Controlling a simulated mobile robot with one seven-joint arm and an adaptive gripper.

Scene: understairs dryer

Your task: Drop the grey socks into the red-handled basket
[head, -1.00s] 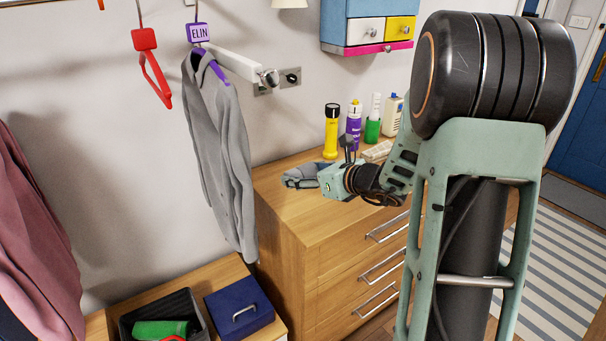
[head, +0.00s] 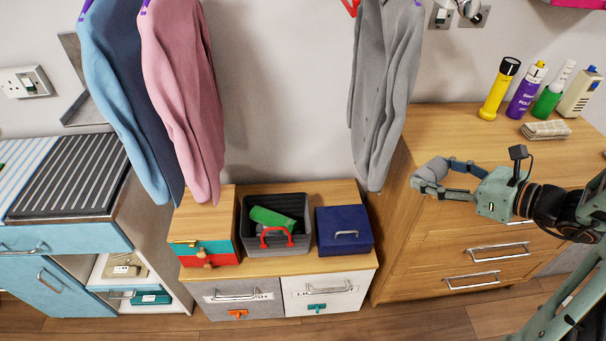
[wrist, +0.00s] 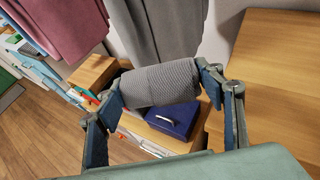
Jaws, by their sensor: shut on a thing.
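The grey socks (wrist: 160,84) are a ribbed, rolled bundle held between the fingers of my gripper (wrist: 163,100) in the wrist view. In the head view the socks (head: 428,172) show at the tip of my gripper (head: 445,180), over the left front edge of the wooden chest of drawers. The basket (head: 262,238) is dark grey with a red handle (head: 277,237). It stands on the low cabinet, left of and below my gripper. A green rolled thing (head: 272,218) and something dark lie inside it.
A blue box (head: 343,231) stands right of the basket, and a wooden box with red and teal drawers (head: 208,232) stands left. Bottles and a torch (head: 498,90) stand on the chest of drawers.

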